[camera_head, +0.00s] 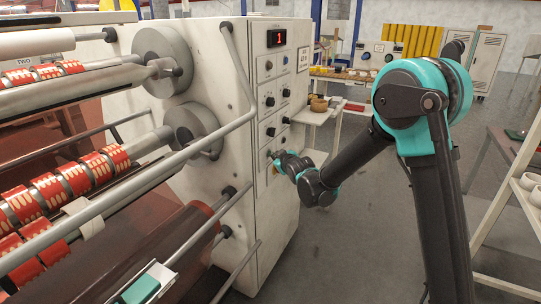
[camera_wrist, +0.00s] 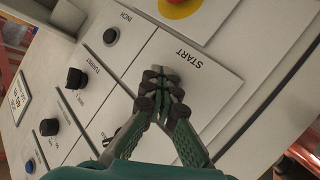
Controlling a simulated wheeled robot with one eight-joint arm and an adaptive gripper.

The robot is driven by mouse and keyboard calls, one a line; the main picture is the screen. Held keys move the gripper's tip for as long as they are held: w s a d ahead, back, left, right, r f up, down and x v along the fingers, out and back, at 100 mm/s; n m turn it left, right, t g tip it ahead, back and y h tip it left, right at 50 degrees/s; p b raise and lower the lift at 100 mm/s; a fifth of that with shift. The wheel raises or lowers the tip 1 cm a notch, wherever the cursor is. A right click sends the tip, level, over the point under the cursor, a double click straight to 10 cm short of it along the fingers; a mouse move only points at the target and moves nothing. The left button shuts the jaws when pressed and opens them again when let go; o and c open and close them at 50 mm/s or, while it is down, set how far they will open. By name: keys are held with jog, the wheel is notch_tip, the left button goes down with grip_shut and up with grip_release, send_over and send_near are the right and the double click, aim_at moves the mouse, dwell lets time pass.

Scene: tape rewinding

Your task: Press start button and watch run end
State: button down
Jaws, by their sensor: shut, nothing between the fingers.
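The control panel (camera_head: 268,105) is on the end face of the white rewinding machine (camera_head: 210,70). My gripper (camera_head: 277,160) is at the lower part of this panel in the head view. In the wrist view my gripper (camera_wrist: 161,78) is shut and empty, with its fingertips just beside the START label (camera_wrist: 184,57), over the plate. The fingertips cover the start button itself, and I cannot tell whether they touch or press it. A red digital display (camera_head: 276,38) at the top of the panel reads 1.
Near START are a black INCH button (camera_wrist: 111,36), a TURRET knob (camera_wrist: 76,78), another black knob (camera_wrist: 48,127) and a red stop button on yellow (camera_wrist: 180,6). Rolls of red tape (camera_head: 75,178) sit on the machine's shafts. Open floor (camera_head: 350,245) lies to the right of the machine.

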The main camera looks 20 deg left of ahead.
jog(key=shift+d, duration=0.7)
jog(key=shift+s+d, duration=0.15)
jog(key=shift+d, duration=1.1)
jog(key=shift+s+d, duration=0.1)
jog(key=shift+d, duration=1.15)
jog(key=shift+d, duration=0.1)
jog(key=s+d+f+m+g+h, duration=0.1)
jog(key=s+d+m+h, duration=0.2)
jog(key=d, duration=1.1)
jog(key=s+d+f+m+g+h, duration=0.1)
jog(key=s+d+m+h, duration=0.2)
jog(key=d, duration=1.2)
jog(key=s+d+f+m+g+h, duration=0.2)
jog(key=s+d+f+m, duration=0.2)
jog(key=s+d, duration=0.6)
jog(key=s+d+f+m+g+h, duration=0.1)
jog(key=s+d+f+m+g, duration=0.1)
jog(key=s+d, duration=0.8)
jog(key=shift+s+f+m+g+h, duration=0.35)
jog(key=shift+s+f+m, duration=0.35)
jog(key=shift+f+m, duration=0.25)
jog(key=shift+r, duration=0.15)
